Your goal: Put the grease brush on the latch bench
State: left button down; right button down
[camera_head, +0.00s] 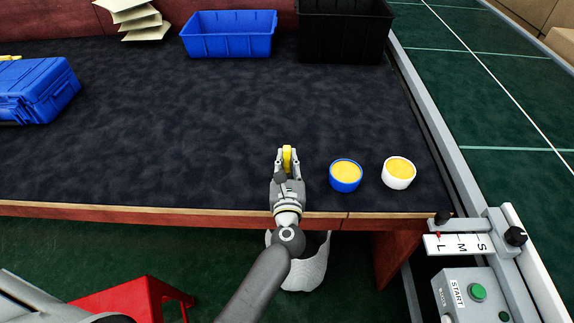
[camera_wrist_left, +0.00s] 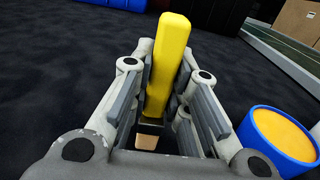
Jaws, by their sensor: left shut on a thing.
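My left gripper (camera_head: 287,162) is shut on the grease brush (camera_head: 287,155) near the front edge of the dark-topped bench (camera_head: 200,130). In the left wrist view the brush (camera_wrist_left: 168,62) stands between the fingers, its yellow handle up, with a dark band and a tan end low down. I cannot tell whether its lower end touches the bench top. No label shows whether this bench is the latch bench. My right gripper is not in view.
A blue cup (camera_head: 346,184) and a white cup (camera_head: 398,182), both with yellow contents, stand right of the gripper. A blue case (camera_head: 38,92), a blue bin (camera_head: 229,46) and a black bin (camera_head: 343,40) sit farther off. The middle is clear. A green conveyor (camera_head: 490,110) runs along the right.

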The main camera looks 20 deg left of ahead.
pick_arm(q)
jog(key=shift+r, duration=0.1)
jog(key=shift+f, duration=0.2)
jog(key=c, duration=1.4)
grip_release()
jog(key=shift+s, duration=0.1)
jog(key=b+v, duration=0.1)
jog(key=v, duration=0.8)
jog(key=shift+s+d, duration=0.1)
jog(key=shift+s, duration=0.15)
jog(key=shift+s+d, duration=0.15)
jog(key=shift+s, duration=0.35)
